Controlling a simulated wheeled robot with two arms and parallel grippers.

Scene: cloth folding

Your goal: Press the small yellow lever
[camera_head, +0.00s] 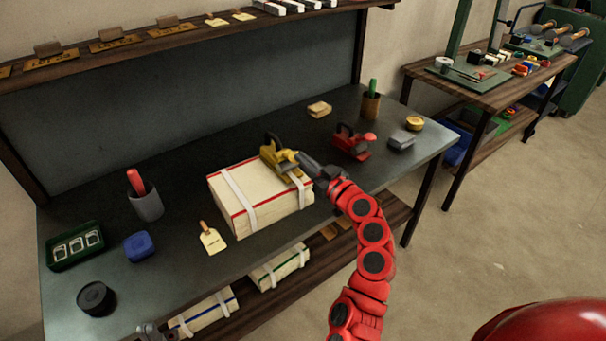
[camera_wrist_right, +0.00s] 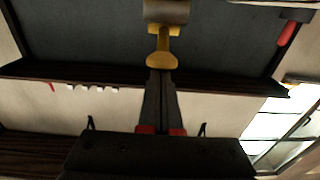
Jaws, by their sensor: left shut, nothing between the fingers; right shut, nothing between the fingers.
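A yellow tool (camera_head: 278,155) with a small yellow lever (camera_head: 288,157) sits on a strapped stack of paper (camera_head: 262,208) on the dark workbench. My right gripper (camera_head: 301,160) is shut and empty, with its tips right at the lever's near end. In the right wrist view, the shut fingers (camera_wrist_right: 160,74) point at the rounded end of the yellow lever (camera_wrist_right: 162,58) and overlap its edge; I cannot tell whether they touch it. My left gripper (camera_head: 150,330) shows only partly at the bottom edge, in front of the bench, shut and away from the tool.
A red tool (camera_head: 352,143) and a grey block (camera_head: 401,140) stand right of the stack. A cream tag (camera_head: 211,238), blue box (camera_head: 138,246), grey cup (camera_head: 146,202) and green tray (camera_head: 75,246) lie to the left. Free bench surface lies behind the stack.

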